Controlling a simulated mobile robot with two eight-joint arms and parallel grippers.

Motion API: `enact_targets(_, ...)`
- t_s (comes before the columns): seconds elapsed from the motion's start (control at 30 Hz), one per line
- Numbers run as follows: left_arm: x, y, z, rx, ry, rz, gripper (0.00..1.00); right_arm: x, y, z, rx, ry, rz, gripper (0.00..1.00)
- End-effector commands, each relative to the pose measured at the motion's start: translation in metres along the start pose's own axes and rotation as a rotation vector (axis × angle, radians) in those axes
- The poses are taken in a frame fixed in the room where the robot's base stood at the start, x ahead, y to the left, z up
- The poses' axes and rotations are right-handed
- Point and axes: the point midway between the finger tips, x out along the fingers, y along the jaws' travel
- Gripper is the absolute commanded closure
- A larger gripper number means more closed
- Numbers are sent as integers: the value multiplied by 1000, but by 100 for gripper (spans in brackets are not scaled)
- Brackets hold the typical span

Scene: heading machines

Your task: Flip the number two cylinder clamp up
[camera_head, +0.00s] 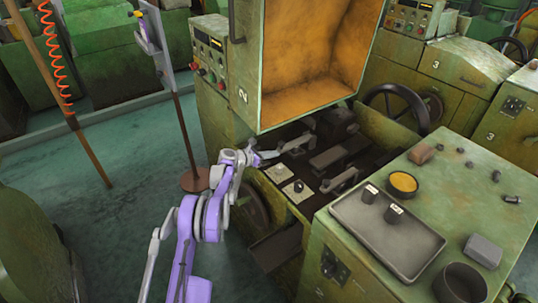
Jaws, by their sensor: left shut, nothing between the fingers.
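The machine marked 2 (236,62) stands at the centre with its orange-lined hood raised. In its open bed, a grey lever-like clamp part (296,143) lies low near the left side, and a similar grey lever (342,181) lies nearer the front right. I cannot tell which of them is the cylinder clamp. My left gripper (268,156) is shut and empty at the left edge of the bed, just left of the farther lever. Whether it touches the lever is too small to tell. My right gripper is not in view.
A green cabinet (440,195) at the right carries a grey tray (390,240) with two dark cylinders, a yellow-filled bowl (403,183) and loose parts. A handwheel (396,108) is behind the bed. A stand (180,125) rises at left; floor there is partly clear.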

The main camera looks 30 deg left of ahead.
Motion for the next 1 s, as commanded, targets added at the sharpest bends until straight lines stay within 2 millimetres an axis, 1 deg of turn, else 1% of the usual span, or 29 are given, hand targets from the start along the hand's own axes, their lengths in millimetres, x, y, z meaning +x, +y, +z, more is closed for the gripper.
enact_targets(0.27,-1,0,1,0,0,0,100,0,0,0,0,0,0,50)
enact_targets(0.5,-10,0,26,0,0,0,100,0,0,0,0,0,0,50)
enact_targets(0.83,-10,0,26,0,0,0,100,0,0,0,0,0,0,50)
enact_targets(1.0,-15,-2,31,1,0,-3,100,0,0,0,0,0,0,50)
